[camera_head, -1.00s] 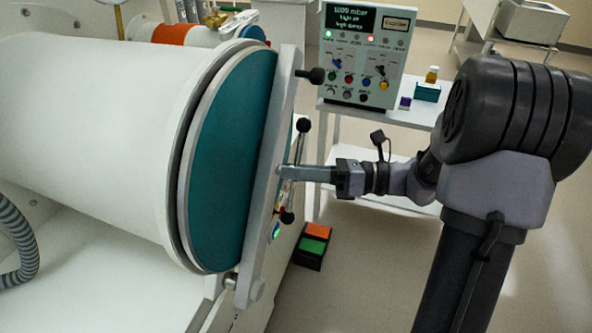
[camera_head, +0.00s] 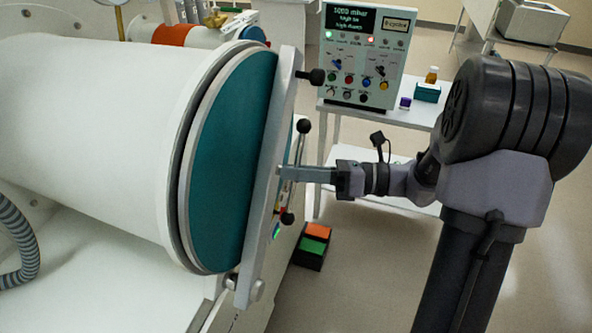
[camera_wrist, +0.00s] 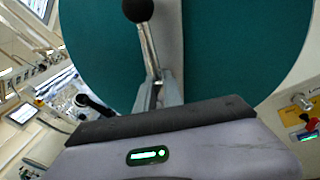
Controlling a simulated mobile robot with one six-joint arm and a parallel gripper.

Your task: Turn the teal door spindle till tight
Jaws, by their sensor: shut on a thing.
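The teal door (camera_head: 232,160) closes the end of the large white cylinder, with a grey bar (camera_head: 268,185) across its face. The spindle's handle is a thin rod with black ball ends (camera_head: 304,126); in the wrist view one ball (camera_wrist: 138,9) and its rod show against the teal door (camera_wrist: 95,40). My gripper (camera_head: 284,173) reaches the middle of the bar from the right and is shut on the spindle. In the wrist view its fingers (camera_wrist: 158,92) close at the rod's lower end. The exact grip contact is partly hidden by the gripper body.
A control panel (camera_head: 362,60) stands on a white cart (camera_head: 400,110) behind, with a small teal box (camera_head: 427,92) beside it. An orange and green pedal block (camera_head: 311,247) sits on the floor. A black knob (camera_head: 311,76) sticks out at the bar's upper end.

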